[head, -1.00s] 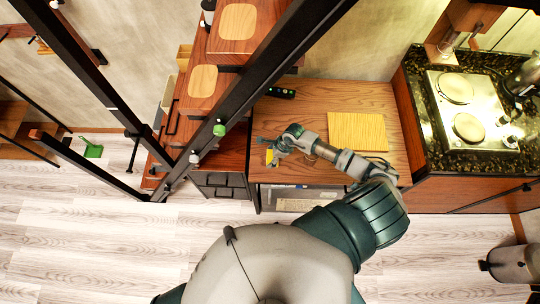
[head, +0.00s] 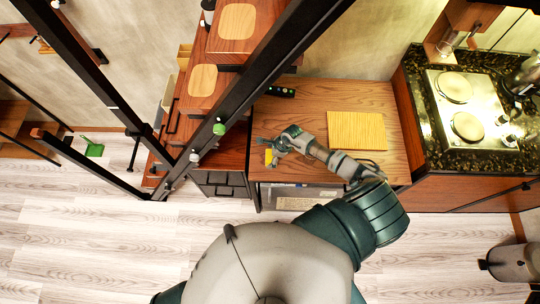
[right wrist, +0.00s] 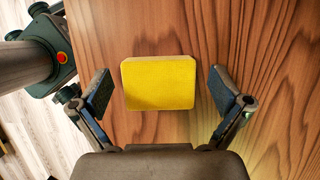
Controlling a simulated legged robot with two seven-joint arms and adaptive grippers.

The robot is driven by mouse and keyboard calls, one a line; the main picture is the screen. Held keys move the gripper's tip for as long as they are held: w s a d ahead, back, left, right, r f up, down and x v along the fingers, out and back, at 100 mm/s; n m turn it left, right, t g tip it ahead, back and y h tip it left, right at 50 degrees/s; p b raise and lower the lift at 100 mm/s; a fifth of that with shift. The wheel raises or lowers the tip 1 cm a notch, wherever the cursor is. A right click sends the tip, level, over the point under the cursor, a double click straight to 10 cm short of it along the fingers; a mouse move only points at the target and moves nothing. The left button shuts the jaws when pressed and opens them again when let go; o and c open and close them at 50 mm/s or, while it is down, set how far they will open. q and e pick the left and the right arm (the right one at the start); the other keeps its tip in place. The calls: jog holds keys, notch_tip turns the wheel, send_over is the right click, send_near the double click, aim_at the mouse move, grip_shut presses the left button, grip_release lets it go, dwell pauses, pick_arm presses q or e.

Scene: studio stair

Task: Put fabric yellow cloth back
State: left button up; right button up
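The yellow cloth (right wrist: 158,78) shows in the right wrist view as a thick, flat block on the brown wood top. In the head view the cloth (head: 268,157) is a small yellow patch near the counter's front left corner, partly covered by my gripper. My right gripper (right wrist: 161,92) is open, with one finger on each side of the cloth and a gap of wood visible on both sides. In the head view the right gripper (head: 267,146) is over the cloth's place. My left gripper is not in view.
A light yellow-brown board (head: 357,130) lies on the wooden counter (head: 320,95). A black remote-like object (head: 281,92) lies at its back left. A stove (head: 470,110) stands to the right. Black stair beams (head: 255,90) cross on the left.

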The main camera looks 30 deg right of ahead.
jog(key=shift+d+r, duration=0.1)
jog(key=shift+r, duration=0.1)
jog(key=v, duration=1.1)
jog(key=shift+r, duration=0.4)
jog(key=shift+s, duration=0.15)
